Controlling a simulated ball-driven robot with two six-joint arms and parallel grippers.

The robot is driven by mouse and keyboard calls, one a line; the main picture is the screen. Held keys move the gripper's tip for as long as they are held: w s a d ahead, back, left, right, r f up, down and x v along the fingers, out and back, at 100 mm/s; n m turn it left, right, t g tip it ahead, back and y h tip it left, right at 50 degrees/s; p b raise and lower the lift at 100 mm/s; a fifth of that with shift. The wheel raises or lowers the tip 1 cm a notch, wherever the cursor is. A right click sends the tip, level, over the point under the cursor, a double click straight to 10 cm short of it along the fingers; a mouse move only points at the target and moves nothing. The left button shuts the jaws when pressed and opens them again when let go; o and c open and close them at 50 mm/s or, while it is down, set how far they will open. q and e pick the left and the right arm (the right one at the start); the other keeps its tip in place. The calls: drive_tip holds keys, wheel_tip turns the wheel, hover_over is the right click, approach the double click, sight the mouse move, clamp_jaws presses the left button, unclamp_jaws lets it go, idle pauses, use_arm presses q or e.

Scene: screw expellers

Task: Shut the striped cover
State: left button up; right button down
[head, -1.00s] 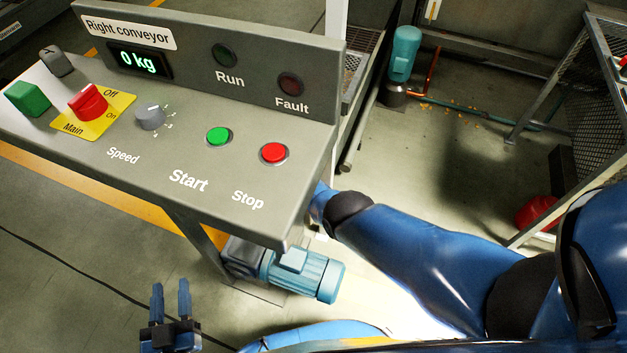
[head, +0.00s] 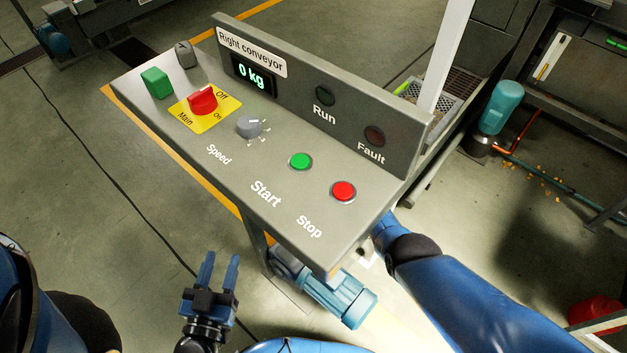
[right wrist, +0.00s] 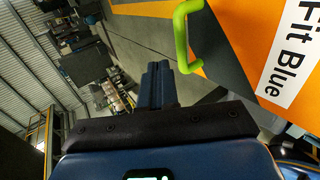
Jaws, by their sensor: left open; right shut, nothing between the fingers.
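The striped cover (right wrist: 225,55), with orange and dark grey diagonal bands, fills the upper right of the right wrist view. It carries a bright green handle (right wrist: 183,38) and a white label reading "Fit Blue" (right wrist: 289,55). My right gripper (right wrist: 158,72) is shut and empty, with its fingertips just left of the handle's lower end; I cannot tell whether they touch it. In the head view my right arm runs behind the console and its gripper is hidden. My left gripper (head: 220,262) is open and empty, low in front of the console.
A grey console (head: 150,115) marked "Right conveyor" stands centrally, with a red main switch (head: 203,100), a green start button (head: 300,161) and a red stop button (head: 343,190). A blue motor (head: 338,298) sits below it. Open floor lies left of the console.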

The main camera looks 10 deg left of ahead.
drive_tip(key=s+d+r+p, duration=0.2)
drive_tip(key=d+r+p, duration=0.2)
drive_tip(key=r+p, duration=0.3)
drive_tip(key=shift+s+r+p, duration=0.15)
drive_tip(key=shift+s+p, duration=0.2)
drive_tip(key=shift+p, duration=0.5)
